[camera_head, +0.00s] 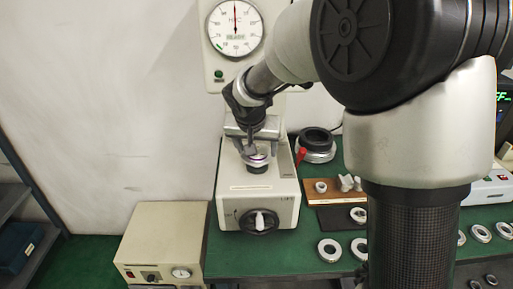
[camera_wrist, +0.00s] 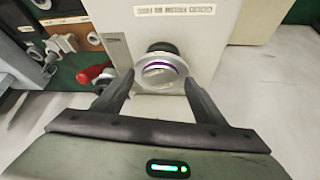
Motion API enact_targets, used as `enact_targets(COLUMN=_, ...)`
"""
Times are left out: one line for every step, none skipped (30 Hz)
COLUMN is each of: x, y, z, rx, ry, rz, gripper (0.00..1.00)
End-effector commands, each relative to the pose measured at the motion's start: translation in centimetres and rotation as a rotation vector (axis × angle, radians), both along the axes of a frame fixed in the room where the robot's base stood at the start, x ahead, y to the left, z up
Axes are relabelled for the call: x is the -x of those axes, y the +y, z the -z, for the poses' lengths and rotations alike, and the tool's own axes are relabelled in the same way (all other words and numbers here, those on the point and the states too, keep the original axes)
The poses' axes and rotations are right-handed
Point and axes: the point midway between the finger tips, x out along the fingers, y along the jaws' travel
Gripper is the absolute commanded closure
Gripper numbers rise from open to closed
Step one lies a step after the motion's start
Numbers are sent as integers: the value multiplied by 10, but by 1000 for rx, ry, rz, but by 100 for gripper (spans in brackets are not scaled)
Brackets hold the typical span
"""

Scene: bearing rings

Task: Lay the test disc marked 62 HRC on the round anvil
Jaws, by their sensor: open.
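My gripper (camera_head: 252,146) is open just above the round anvil (camera_head: 257,168) of the hardness tester. In the wrist view its two fingers (camera_wrist: 158,78) stand apart on either side of a bright round disc (camera_wrist: 160,72) with a purple ring. The disc also shows in the head view (camera_head: 257,157), lying on top of the dark anvil, roughly level. Whether the fingers touch its rim cannot be told. Its marking is not readable, so I cannot confirm 62 HRC. The anvil's dark side (camera_wrist: 162,47) shows behind the disc in the wrist view.
The tester's dial (camera_head: 236,28) is above. A red-handled item (camera_head: 300,155) and a dark ring stack (camera_head: 316,142) stand to the right, by a wooden block (camera_head: 322,197). Several bearing rings (camera_head: 330,250) lie on the green bench. A beige box (camera_head: 160,245) stands at the left.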

Motion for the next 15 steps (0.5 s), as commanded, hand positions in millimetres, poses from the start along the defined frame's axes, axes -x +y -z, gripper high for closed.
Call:
enact_targets(x=0, y=0, z=-5, rx=0, ry=0, rz=0, gripper=35)
enact_targets(x=1, y=1, z=-6, rx=0, ry=-2, rz=0, gripper=35)
enact_targets(x=4, y=1, z=-11, rx=0, ry=-2, rz=0, gripper=35)
enact_targets(x=6, y=2, z=-15, rx=0, ry=-2, rz=0, gripper=35)
enact_targets(x=9, y=2, z=-21, rx=-1, ry=-4, rz=-1, gripper=35)
enact_targets(x=13, y=3, z=-28, rx=-2, ry=-5, rz=-1, gripper=35)
enact_targets(x=16, y=4, z=-34, rx=-2, ry=-4, rz=-1, gripper=35)
enact_targets(x=26, y=6, z=-27, rx=0, ry=-1, rz=-4, gripper=35)
enact_targets(x=36, y=8, z=-26, rx=0, ry=-1, rz=-4, gripper=35)
enact_targets(x=44, y=9, z=-26, rx=0, ry=-1, rz=-4, gripper=35)
enact_targets(x=51, y=11, z=-26, rx=0, ry=-2, rz=-6, gripper=35)
enact_targets(x=61, y=12, z=-27, rx=-1, ry=-2, rz=-4, gripper=35)
enact_targets(x=68, y=14, z=-26, rx=-1, ry=-2, rz=-4, gripper=35)
enact_targets(x=75, y=15, z=-27, rx=0, ry=-2, rz=-5, gripper=35)
enact_targets(x=84, y=17, z=-27, rx=0, ry=-2, rz=-3, gripper=35)
